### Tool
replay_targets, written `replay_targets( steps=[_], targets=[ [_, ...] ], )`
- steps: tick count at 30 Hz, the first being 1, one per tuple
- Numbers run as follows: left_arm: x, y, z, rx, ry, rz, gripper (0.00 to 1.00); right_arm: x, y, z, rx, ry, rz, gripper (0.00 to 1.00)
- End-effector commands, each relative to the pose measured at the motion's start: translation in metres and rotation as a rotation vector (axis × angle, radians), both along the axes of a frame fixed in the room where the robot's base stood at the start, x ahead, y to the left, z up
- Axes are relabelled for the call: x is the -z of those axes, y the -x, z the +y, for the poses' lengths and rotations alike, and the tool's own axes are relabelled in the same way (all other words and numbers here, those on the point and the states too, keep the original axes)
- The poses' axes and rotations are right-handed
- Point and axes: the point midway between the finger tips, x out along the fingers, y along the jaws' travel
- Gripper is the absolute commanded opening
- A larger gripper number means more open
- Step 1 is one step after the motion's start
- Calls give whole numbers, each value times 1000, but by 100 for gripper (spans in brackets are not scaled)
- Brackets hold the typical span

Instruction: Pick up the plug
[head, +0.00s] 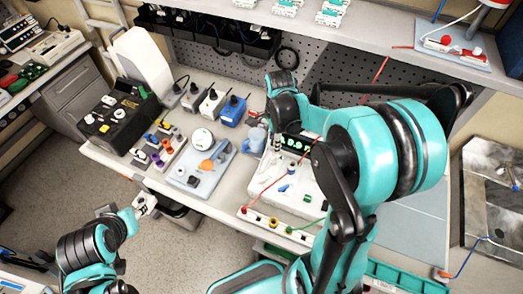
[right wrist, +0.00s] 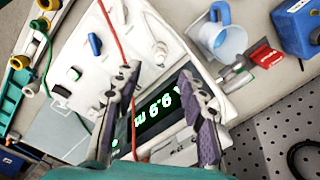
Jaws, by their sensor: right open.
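Several plugs with wires show, and I cannot tell which one is meant. In the right wrist view a red wire (right wrist: 116,35) crosses the white pump panel (right wrist: 70,70), and its end is hidden near the gripper. A banana-plug strip (right wrist: 20,62) with yellow and green parts lies at the left edge. My right gripper (right wrist: 160,72) is open and empty between its fingers, above the pump's green display (right wrist: 160,108). In the head view its arm covers much of the pump (head: 265,172). My left gripper (head: 143,205) is small, left of the bench; its jaw state is unclear.
A blue cup (right wrist: 226,40) and a red-handled valve (right wrist: 265,55) sit beside the pump. A black case (head: 118,118) is at left. The pegboard (head: 345,75) rises behind.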

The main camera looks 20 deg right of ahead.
Motion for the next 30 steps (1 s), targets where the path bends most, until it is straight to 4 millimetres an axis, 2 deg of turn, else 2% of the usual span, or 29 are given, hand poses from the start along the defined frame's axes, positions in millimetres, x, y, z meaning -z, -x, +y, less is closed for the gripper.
replay_targets(
  steps=[1, 5, 21, 30],
  targets=[
    [-7, 0, 0, 0, 0, 0, 40, -1, -3, -4, 53, -5, 16, 41],
    [-9, 0, 0, 0, 0, 0, 40, 7, -5, -8, 131, -11, 40, 41],
    [5, 0, 0, 0, 0, 0, 40, 78, -3, -10, 139, -12, 41, 41],
    [5, 0, 0, 0, 0, 0, 40, 83, -3, -9, 138, -12, 41, 41]
  ],
)
